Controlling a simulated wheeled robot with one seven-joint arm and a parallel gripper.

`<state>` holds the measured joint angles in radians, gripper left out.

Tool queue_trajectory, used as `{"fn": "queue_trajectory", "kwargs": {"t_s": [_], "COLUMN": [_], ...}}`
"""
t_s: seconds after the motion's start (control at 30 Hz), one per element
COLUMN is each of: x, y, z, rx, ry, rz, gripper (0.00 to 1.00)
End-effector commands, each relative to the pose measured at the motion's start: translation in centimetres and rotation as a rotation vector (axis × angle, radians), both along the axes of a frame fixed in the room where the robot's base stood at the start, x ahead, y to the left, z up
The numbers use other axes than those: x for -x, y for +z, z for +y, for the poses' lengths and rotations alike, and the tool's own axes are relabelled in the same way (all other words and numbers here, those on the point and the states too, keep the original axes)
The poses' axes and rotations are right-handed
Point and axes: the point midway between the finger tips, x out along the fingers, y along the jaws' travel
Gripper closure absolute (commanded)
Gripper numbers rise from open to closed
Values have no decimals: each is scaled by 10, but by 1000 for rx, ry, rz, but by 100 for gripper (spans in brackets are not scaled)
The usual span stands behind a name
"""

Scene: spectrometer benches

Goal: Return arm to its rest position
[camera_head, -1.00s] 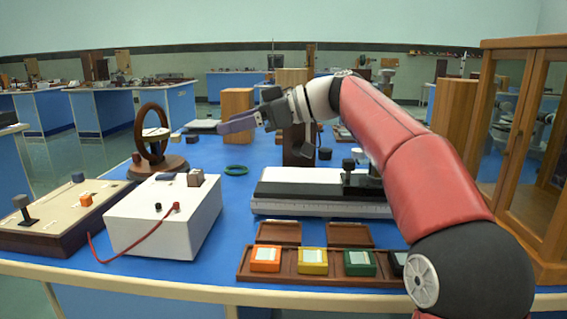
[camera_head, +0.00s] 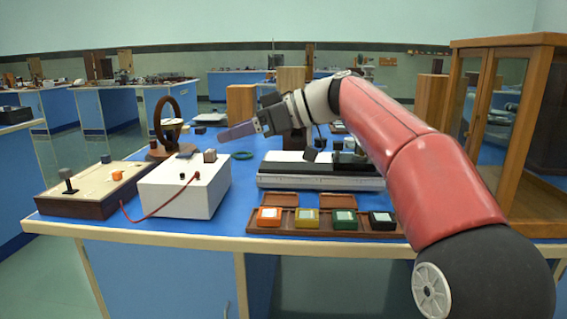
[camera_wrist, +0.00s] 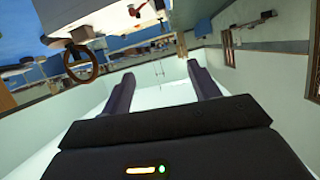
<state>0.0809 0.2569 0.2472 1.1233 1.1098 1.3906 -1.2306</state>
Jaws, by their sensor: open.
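My gripper (camera_head: 238,132) is held out toward the left above the blue bench (camera_head: 262,170) in the head view. In the wrist view my gripper (camera_wrist: 165,88) shows two fingers spread apart with nothing between them. My red arm reaches in from the lower right of the head view. The gripper is above and apart from the white box (camera_head: 185,190) and the things on the bench.
A wooden glass-fronted cabinet (camera_head: 550,140) stands at the right, close to my arm. A tray (camera_head: 290,229) with several coloured blocks lies at the front edge. A wooden ring stand (camera_head: 170,150) and a switch board (camera_head: 95,190) are at the left.

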Motion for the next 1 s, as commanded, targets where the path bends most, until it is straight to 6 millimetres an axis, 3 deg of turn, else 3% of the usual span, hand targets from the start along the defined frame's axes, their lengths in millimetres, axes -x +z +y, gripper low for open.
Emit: {"fn": "queue_trajectory", "kwargs": {"t_s": [0.27,0.47,0.57,0.8,1.0], "x": [24,56,82,177,242], "y": [-37,-83,-115,-228,-305], "z": [-12,-38,-62,-156,-214], "rx": [133,267,347,519,561], "ry": [-145,-333,-475,-948,-1228], "rz": [127,256,331,501,552], "gripper": [39,39,39,39,39]}}
